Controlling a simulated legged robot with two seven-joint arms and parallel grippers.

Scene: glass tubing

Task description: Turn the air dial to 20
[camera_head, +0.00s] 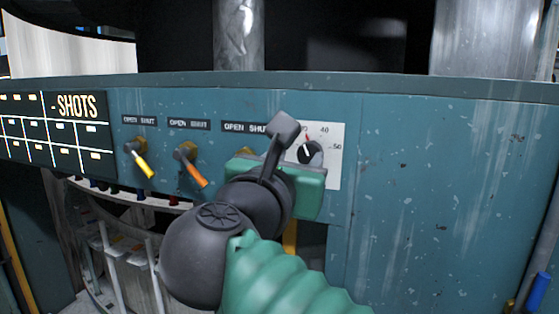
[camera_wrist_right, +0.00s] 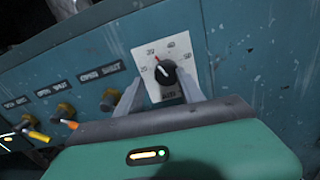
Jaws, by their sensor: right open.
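The air dial (camera_wrist_right: 166,73) is a round black knob on a white plate (camera_wrist_right: 143,56) with numbers around it. Its red-tipped pointer aims up and left, near a mark that looks like 30; the small print is hard to read. In the head view, the dial (camera_head: 310,153) shows just right of my right gripper (camera_head: 286,145), which partly hides the plate. In the wrist view, the right gripper (camera_wrist_right: 160,93) is open, with one grey finger to each side of the knob's lower part. I cannot tell whether either finger touches it. My left gripper is out of view.
A yellow-handled valve (camera_head: 143,163) and an orange-handled valve (camera_head: 189,165) stick out of the teal panel (camera_head: 440,170) to the left. Another brass valve (camera_wrist_right: 109,100) sits close left of the dial. The panel to the right is bare.

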